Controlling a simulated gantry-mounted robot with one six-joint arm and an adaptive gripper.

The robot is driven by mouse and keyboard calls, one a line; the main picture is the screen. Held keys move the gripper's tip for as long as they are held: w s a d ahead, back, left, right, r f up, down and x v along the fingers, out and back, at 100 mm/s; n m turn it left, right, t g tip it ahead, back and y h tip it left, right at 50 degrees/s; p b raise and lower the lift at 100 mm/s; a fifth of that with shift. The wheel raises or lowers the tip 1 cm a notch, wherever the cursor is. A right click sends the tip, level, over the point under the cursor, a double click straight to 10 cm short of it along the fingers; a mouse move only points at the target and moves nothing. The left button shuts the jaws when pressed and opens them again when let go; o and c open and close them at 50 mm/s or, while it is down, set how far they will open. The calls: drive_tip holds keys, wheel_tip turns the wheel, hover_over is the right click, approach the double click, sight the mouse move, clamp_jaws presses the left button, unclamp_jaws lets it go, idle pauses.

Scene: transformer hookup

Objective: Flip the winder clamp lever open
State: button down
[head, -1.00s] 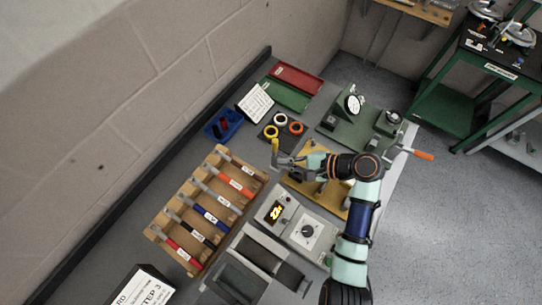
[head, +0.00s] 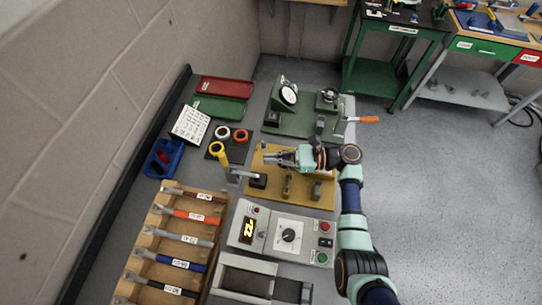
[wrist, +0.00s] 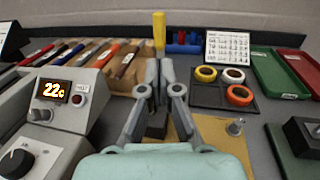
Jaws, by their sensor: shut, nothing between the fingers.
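A lever with a yellow grip (head: 219,152) and a grey arm stands at the left end of the ochre fixture plate (head: 318,196); it looks like the clamp lever. Its yellow grip (wrist: 159,30) stands upright just beyond my fingertips in the wrist view. My gripper (head: 272,158) reaches over the plate from the right, its fingers pointing left toward the lever. In the wrist view its fingers (wrist: 165,66) are together and hold nothing. The grip looks apart from the fingers. The lever's lower part is partly hidden behind the fingers in the wrist view.
A control box (head: 288,234) with a lit display stands in front of the plate. A rack of coloured tools (head: 147,235) is at the left front. Tape rolls (head: 240,136) lie behind the lever. A green fixture (head: 291,123) with an orange-handled crank (head: 369,119) is behind my gripper.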

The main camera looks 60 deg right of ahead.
sight(223, 159)
drive_tip(key=x, duration=1)
drive_tip(key=shift+w, duration=0.15)
drive_tip(key=shift+a+r, duration=0.1)
drive_tip(key=shift+r, duration=0.05)
